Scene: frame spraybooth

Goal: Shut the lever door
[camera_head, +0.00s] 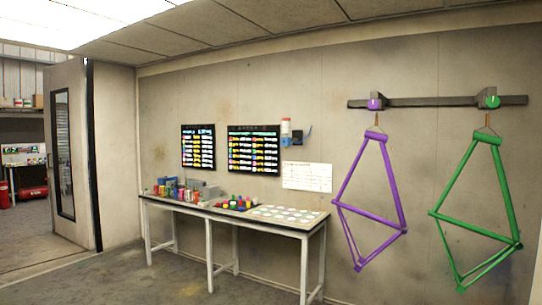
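A pale door (68,152) with a tall narrow dark window stands open at the left. It is swung away from the doorway, and another room shows through the opening to its left. Its lever handle cannot be made out at this size. Neither of my grippers is in view.
A long workbench (300,224) with cans and jars stands against the back wall. A purple frame (344,188) and a green frame (504,190) hang from a wall rail (430,101) at the right. The floor (130,280) before the door is clear.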

